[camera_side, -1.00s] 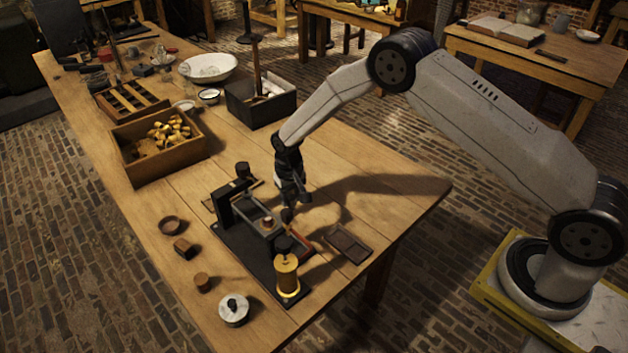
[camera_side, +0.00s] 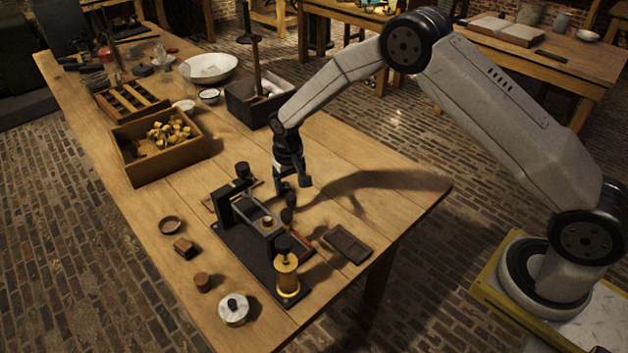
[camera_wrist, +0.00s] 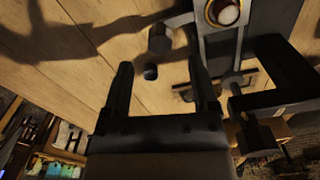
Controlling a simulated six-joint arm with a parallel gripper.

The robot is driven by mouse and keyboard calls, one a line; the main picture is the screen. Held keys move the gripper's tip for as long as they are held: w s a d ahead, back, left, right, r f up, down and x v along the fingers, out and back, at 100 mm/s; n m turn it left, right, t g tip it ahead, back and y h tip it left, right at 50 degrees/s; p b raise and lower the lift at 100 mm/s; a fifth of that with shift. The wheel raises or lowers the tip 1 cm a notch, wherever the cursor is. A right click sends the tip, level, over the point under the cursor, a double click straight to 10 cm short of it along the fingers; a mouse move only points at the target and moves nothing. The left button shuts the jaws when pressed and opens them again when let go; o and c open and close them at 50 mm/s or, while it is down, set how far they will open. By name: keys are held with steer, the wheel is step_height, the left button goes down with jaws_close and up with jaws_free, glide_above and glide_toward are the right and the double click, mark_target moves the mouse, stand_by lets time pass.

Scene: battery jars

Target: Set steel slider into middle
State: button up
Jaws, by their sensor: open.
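A dark apparatus stands on a black base plate (camera_side: 241,241) near the table's front. A small dark knob-like piece (camera_side: 288,214) stands at its right side, just below my gripper (camera_side: 292,189). I cannot tell for sure whether this is the steel slider. In the wrist view, a dark round knob (camera_wrist: 160,40) and a smaller bluish-dark end (camera_wrist: 150,72) show ahead, between the lines of my fingers. My gripper (camera_wrist: 164,82) is open and empty, apart from these pieces. The middle of the apparatus holds a pale-topped round piece (camera_side: 267,222).
A brass-coloured coil (camera_side: 287,277) stands at the plate's near end. A dark upright block (camera_side: 224,207) is on its left. A flat dark tray (camera_side: 347,246) lies to the right. A wooden box (camera_side: 128,168) of yellowish pieces is farther back. Bare tabletop lies right of the gripper.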

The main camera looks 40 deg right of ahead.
steer(key=shift+r, duration=1.55)
steer(key=shift+s+d+r, duration=0.1)
steer(key=shift+s+r, duration=0.2)
steer(key=shift+r, duration=0.05)
steer(key=s+d+r+n+t, duration=0.1)
steer(key=s+r, duration=0.4)
steer(key=s, duration=0.7)
steer(key=s+d+r+n+t, duration=0.1)
steer(key=s+d+r, duration=0.3)
steer(key=s, duration=0.8)
steer(key=shift+s+r+t, duration=0.3)
steer(key=shift+s+r, duration=0.05)
steer(key=shift+s, duration=0.05)
